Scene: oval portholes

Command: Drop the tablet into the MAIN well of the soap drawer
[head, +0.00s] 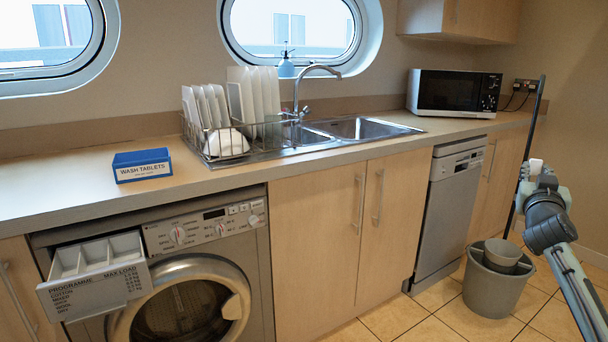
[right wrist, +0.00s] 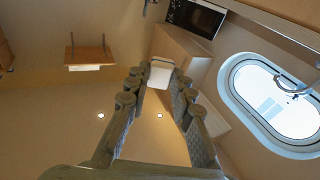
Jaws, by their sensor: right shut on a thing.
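The white tablet (head: 534,165) is at the tip of my right gripper (head: 528,181), at the right of the head view. In the right wrist view the tablet (right wrist: 160,74) sits between the two fingertips (right wrist: 161,82), which are shut on it. The soap drawer (head: 92,285) is pulled out of the washing machine at the lower left, far from my right gripper. Its white compartments are open at the top, with upright dividers between them. I can read no MAIN mark on them. My left gripper is not in view.
A blue wash tablets box (head: 142,165) stands on the worktop (head: 60,192) above the drawer. A dish rack (head: 222,143), sink (head: 365,128) and microwave (head: 455,92) line the worktop. A grey bucket (head: 492,288) and mop handle (head: 528,140) stand near my right arm.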

